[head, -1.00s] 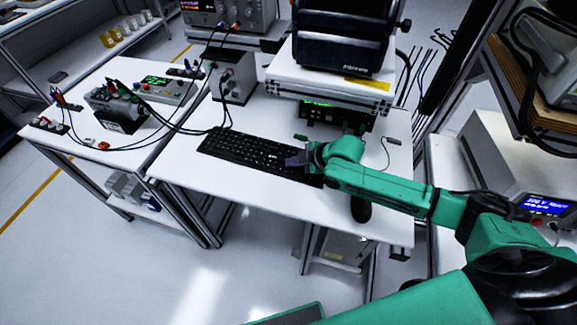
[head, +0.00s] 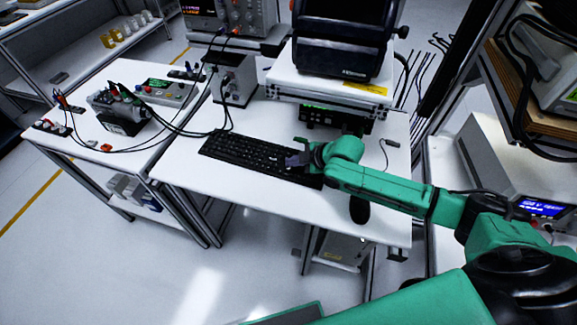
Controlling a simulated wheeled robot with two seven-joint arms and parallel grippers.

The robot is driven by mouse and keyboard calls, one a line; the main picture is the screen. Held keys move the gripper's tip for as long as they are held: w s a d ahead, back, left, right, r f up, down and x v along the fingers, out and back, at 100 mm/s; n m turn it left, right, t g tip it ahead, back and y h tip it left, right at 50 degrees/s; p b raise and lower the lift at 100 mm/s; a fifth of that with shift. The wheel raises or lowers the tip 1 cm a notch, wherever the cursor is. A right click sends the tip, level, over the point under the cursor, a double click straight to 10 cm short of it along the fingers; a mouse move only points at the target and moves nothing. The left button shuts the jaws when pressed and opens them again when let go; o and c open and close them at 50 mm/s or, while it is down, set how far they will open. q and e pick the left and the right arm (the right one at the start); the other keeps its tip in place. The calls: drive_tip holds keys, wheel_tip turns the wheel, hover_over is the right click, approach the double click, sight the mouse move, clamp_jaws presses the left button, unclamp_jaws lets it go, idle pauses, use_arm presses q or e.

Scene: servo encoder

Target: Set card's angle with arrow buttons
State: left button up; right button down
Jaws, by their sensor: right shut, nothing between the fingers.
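A black keyboard (head: 250,152) lies on the white table (head: 205,187). My right gripper (head: 296,160) is shut and empty, over the keyboard's right end, where the arrow buttons would be. The gripper hides that part, and I cannot tell whether a fingertip touches a key. A black-framed monitor or instrument (head: 335,55) stands on a white box behind the keyboard; its screen content cannot be read. No card can be made out. My left gripper is out of view.
A black mouse (head: 359,210) lies under my right forearm. A grey box (head: 233,78) with cables stands behind the keyboard. The left table (head: 88,72) holds wired instruments. A blue-lit display (head: 541,209) is at right. The white table's front left is clear.

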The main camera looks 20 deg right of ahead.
wheel_tip(320, 180, up, 5)
drive_tip(key=p, duration=0.4)
drive_tip(key=shift+p, duration=0.4)
idle(0.5)
